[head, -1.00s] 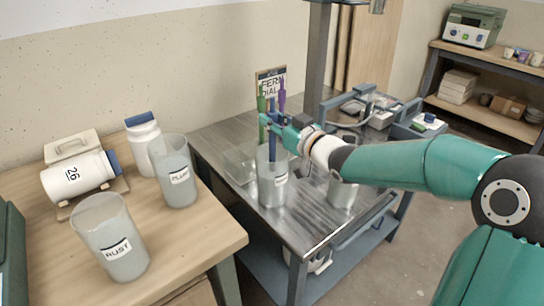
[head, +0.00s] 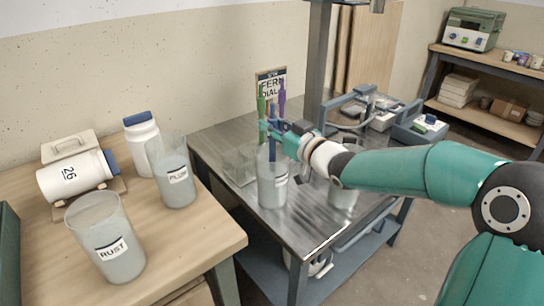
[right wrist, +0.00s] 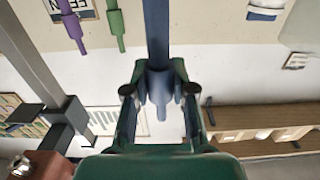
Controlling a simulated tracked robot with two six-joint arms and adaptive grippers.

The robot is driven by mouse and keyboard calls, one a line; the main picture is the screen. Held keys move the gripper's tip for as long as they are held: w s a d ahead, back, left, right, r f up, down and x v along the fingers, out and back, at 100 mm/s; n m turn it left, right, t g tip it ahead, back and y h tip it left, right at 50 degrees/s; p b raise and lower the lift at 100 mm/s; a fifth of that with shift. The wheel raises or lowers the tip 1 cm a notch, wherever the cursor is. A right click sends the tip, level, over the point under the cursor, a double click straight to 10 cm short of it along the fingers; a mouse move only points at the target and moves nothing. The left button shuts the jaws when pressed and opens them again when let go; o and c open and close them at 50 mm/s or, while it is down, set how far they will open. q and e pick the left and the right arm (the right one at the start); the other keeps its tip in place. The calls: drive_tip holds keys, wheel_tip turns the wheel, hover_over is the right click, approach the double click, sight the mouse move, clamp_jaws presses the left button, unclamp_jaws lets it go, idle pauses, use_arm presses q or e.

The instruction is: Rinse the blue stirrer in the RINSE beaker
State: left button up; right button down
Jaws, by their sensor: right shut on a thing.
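The blue stirrer (head: 272,114) stands upright in my right gripper (head: 273,133). In the right wrist view the two green fingers are shut around the blue shaft (right wrist: 157,40). The stirrer's lower part reaches down at the mouth of a clear beaker (head: 272,188) on the metal table. How deep the stirrer's lower end sits is hard to tell. My left gripper is not in view.
A green stirrer (head: 261,103) and a purple stirrer (head: 282,98) stand just behind. Another beaker (head: 342,194) is partly under my right arm. The RUST beaker (head: 118,262) and a second labelled beaker (head: 176,188) stand on the wooden table at left.

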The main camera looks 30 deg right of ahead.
wheel_tip(320, 180, up, 2)
drive_tip(key=shift+r+p, duration=0.1)
drive_tip(key=shift+p, duration=0.4)
drive_tip(key=shift+f+b, duration=1.35)
drive_tip(key=shift+f, duration=0.1)
drive_tip(key=shift+r, duration=0.2)
wheel_tip(320, 180, up, 16)
drive_tip(key=p, duration=1.3)
drive_tip(key=shift+r+p, duration=0.1)
drive_tip(key=shift+p, duration=0.2)
idle(0.8)
